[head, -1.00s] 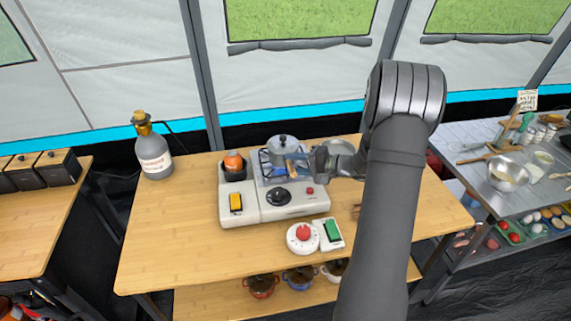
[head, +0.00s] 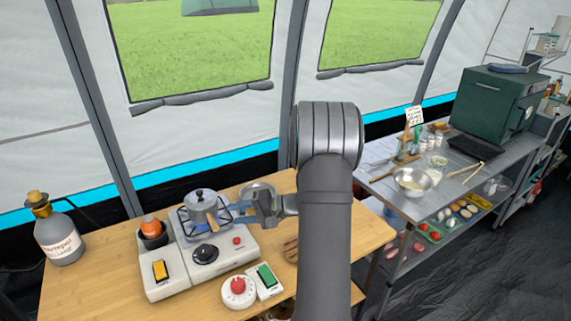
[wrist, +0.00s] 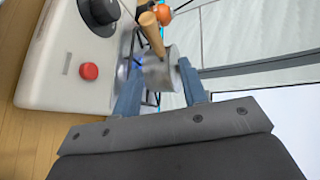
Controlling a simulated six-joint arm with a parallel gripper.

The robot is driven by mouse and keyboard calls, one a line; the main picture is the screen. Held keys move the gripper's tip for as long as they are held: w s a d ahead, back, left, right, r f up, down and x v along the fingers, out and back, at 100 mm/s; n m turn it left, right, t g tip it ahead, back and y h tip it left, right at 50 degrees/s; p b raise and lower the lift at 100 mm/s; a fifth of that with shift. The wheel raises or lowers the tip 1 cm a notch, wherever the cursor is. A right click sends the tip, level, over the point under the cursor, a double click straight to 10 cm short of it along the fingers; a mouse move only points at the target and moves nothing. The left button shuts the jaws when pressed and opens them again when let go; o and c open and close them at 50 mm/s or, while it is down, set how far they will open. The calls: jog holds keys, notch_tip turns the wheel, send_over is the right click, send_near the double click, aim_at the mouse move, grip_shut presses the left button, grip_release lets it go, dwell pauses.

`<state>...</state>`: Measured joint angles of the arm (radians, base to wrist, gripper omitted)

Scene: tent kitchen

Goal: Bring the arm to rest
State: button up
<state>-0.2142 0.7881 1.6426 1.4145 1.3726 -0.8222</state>
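My gripper (head: 246,211) is just right of a grey lidded pot (head: 203,207) on the burner of the white stove unit (head: 226,261). In the wrist view my gripper's two blue fingers (wrist: 158,88) are apart, with nothing clearly held between them. The pot (wrist: 160,72) and its wooden handle (wrist: 151,34) show beyond the fingertips; whether a finger touches the pot I cannot tell. My arm rises at the middle of the head view and hides part of the table.
A red-knobbed timer (head: 238,291) and a green-topped box (head: 267,280) sit in front of the stove. A bottle (head: 61,240) stands left. A metal bowl (head: 257,191) is behind my gripper. A side table with a bowl (head: 412,185) is at the right.

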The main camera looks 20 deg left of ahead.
jog(key=x, duration=1.1)
jog(key=shift+s+a+f, duration=0.1)
jog(key=shift+a+f, duration=0.05)
jog(key=shift+f, duration=0.05)
jog(key=shift+v, duration=4.95)
jog(key=shift+r, duration=0.2)
